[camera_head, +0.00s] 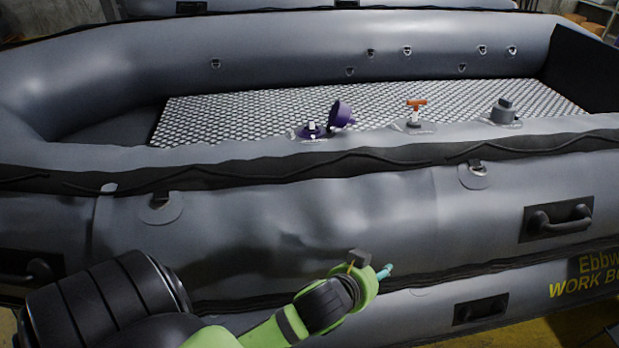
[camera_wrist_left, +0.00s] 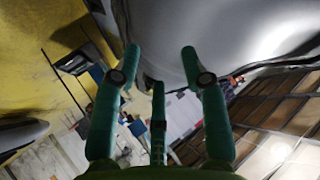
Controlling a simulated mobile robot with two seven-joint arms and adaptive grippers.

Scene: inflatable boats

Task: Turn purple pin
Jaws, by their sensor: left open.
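A purple valve (camera_head: 312,131) with a light pin in its middle sits on the boat's near tube, left of centre. Its purple cap (camera_head: 342,113) stands tilted open just to its right. My left gripper (camera_head: 384,272) is low in front of the boat's side, below and apart from the valve. In the left wrist view my left gripper (camera_wrist_left: 160,68) shows its green fingers spread, with nothing between them. The valve does not show in that view. My right gripper is not in view.
An orange-topped valve (camera_head: 416,104) and a grey capped valve (camera_head: 503,111) stand to the right along the same tube. The grey inflatable boat (camera_head: 300,220) fills the scene, with a black handle (camera_head: 558,219) on its side. A patterned floor panel (camera_head: 235,115) lies behind the valves.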

